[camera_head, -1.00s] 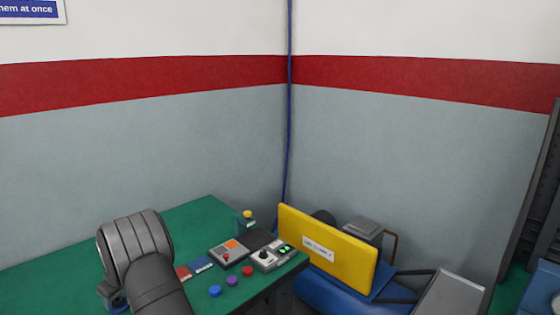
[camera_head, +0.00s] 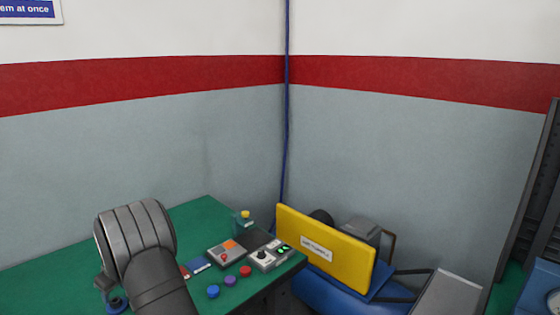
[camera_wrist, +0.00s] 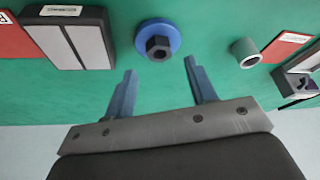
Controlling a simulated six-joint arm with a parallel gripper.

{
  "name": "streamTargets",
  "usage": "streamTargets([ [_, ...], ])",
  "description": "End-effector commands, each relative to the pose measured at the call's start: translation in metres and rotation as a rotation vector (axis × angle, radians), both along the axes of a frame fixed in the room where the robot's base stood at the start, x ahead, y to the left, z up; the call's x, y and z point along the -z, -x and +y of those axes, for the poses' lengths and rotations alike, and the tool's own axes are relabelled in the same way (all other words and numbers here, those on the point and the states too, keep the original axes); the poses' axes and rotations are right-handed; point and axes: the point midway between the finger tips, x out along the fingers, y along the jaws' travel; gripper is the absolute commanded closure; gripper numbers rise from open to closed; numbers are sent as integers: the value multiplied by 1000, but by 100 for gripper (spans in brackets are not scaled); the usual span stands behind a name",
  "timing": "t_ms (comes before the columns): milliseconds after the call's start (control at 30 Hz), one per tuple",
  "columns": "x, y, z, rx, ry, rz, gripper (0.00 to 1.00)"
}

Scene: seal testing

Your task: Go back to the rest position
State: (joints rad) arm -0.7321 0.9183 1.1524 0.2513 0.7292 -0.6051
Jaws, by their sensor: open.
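My gripper (camera_wrist: 160,82) is open in the wrist view, its two blue-grey fingers spread apart with nothing between them. A round blue piece with a dark hex nut (camera_wrist: 158,42) lies on the green table (camera_wrist: 215,75) just beyond the fingertips. In the head view, my dark grey arm hangs over the left part of the green table (camera_head: 50,280), with a bit of blue showing below it. The arm hides most of the gripper there.
Control boxes (camera_head: 264,257) and coloured buttons (camera_head: 230,281) sit along the table's right edge. A yellow panel (camera_head: 325,249) stands to the right of it. The wrist view shows a grey ring (camera_wrist: 245,52), a black-and-grey block (camera_wrist: 70,38) and red pieces (camera_wrist: 288,44).

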Motion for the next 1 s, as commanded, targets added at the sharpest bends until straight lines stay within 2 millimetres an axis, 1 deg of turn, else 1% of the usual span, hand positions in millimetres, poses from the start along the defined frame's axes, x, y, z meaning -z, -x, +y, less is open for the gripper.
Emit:
streamTargets([
  [33,10,-1,4,0,1,1,49],
  [267,50,-7,17,1,0,0,49],
  [300,34,-8,18,1,-5,-5,49],
  [467,1,-8,17,1,-5,-4,49],
  [1000,-55,-29,-75,5,-2,-2,49],
])
